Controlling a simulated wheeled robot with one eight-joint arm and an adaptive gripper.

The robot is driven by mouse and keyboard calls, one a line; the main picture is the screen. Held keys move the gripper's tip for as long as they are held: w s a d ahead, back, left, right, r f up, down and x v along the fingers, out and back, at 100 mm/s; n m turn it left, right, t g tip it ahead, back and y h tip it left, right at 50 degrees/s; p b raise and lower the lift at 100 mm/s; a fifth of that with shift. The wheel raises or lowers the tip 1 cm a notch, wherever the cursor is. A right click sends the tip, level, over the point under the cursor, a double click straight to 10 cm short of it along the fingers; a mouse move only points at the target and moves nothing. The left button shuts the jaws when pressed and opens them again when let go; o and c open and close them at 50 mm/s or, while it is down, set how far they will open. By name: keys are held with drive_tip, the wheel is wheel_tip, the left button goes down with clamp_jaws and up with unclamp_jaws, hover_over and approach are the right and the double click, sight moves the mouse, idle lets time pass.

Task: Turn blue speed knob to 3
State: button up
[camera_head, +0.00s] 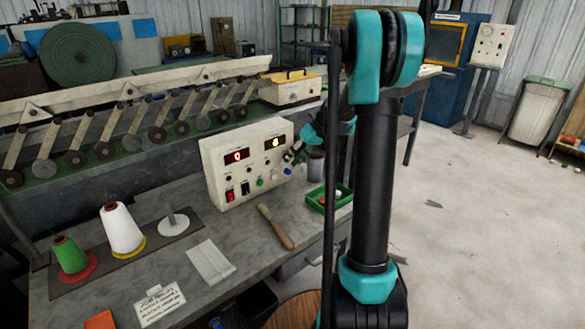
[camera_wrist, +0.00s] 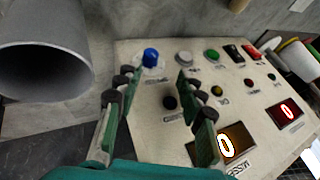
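The blue speed knob (camera_wrist: 151,57) sits on the cream control panel (camera_wrist: 150,110) in the wrist view, near the panel's top left corner. It has a pale scale around it; the number it points to is too small to read. In the head view the blue knob (camera_head: 287,171) is at the panel's lower right. My gripper (camera_wrist: 157,78) is open, with one finger on each side of the picture below the knob. Nothing is between the fingers, and they appear short of the knob. In the head view my gripper (camera_head: 297,154) is close to the panel's right side, partly hidden by my arm.
A grey cup (camera_wrist: 42,65) stands close left of my gripper. A green tray (camera_head: 330,196) and a wooden-handled tool (camera_head: 276,227) lie nearby.

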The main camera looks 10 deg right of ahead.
wheel_tip(320, 180, up, 6)
drive_tip(key=shift+r, duration=0.2)
idle(0.3)
drive_tip(key=t+h, duration=0.2)
drive_tip(key=h, duration=0.2)
approach(289, 171)
drive_tip(key=x, duration=0.8)
drive_tip(key=shift+f, duration=0.15)
idle(0.6)
clamp_jaws()
